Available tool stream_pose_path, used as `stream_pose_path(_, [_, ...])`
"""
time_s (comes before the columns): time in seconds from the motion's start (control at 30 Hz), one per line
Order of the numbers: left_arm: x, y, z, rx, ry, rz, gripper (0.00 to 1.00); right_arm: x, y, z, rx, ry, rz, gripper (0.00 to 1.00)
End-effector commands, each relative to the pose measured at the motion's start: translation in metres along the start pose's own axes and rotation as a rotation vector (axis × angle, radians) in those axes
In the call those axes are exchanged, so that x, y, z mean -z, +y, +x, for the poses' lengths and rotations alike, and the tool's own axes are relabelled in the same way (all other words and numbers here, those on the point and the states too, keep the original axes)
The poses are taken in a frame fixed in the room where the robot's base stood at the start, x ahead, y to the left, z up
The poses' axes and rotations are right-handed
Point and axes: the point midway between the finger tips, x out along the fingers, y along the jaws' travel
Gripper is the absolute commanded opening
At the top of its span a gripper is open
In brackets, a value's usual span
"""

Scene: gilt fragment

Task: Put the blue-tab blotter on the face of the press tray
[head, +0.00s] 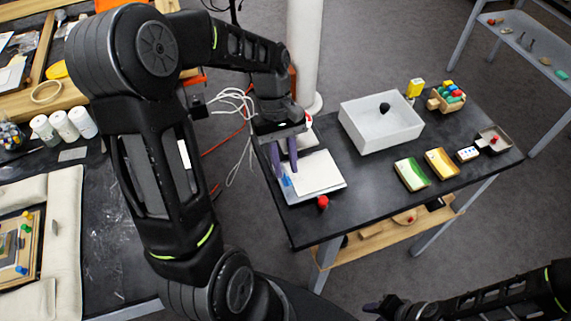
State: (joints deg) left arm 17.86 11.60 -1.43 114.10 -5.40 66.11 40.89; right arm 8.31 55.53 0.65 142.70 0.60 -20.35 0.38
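A pale tray (325,191), apparently the press tray, lies at the left end of the dark table. A white sheet (318,172), apparently the blotter, lies flat on it, with a small blue tab (286,181) at its left side. My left gripper (286,174) points down over the tray's left side. Its two purple fingers are apart, with the blue tab just below their tips. I cannot tell whether the fingers touch the sheet. My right gripper (380,308) is at the bottom edge, away from the table, and its opening is unclear.
A red knob (322,202) is at the tray's front edge. A white open box (362,135) with a dark object stands behind right. A white column (304,60) stands behind the table.

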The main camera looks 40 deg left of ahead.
Motion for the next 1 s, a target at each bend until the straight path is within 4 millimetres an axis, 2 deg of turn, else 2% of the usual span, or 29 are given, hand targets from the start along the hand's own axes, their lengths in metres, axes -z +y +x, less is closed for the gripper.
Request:
stream_pose_path(0.3, [0.002,0.001,-0.065,-0.005,0.006,0.001,0.24,0.002,0.004,0.012,0.003,0.003,-0.002,0.36])
stream_pose_path(0.33, [0.002,0.001,-0.073,-0.005,0.006,0.001,0.24,0.002,0.003,0.01,0.004,0.003,-0.002,0.36])
stream_pose_path(0.37, [-0.002,0.001,-0.088,-0.003,0.003,-0.001,0.24,0.0,-0.002,-0.003,0.002,0.001,-0.001,0.36])
stream_pose_path(0.43, [-0.002,0.001,-0.102,-0.002,0.002,-0.002,0.24,-0.001,-0.004,-0.013,-0.002,-0.002,0.001,0.36])
stream_pose_path(0.63, [-0.001,0.0,-0.116,-0.001,0.001,0.0,0.24,-0.002,-0.007,-0.029,-0.009,-0.009,0.006,0.36])
stream_pose_path(1.0, [0.001,0.0,-0.115,-0.001,0.002,0.0,0.24,-0.002,-0.006,-0.029,-0.011,-0.011,0.007,0.36])
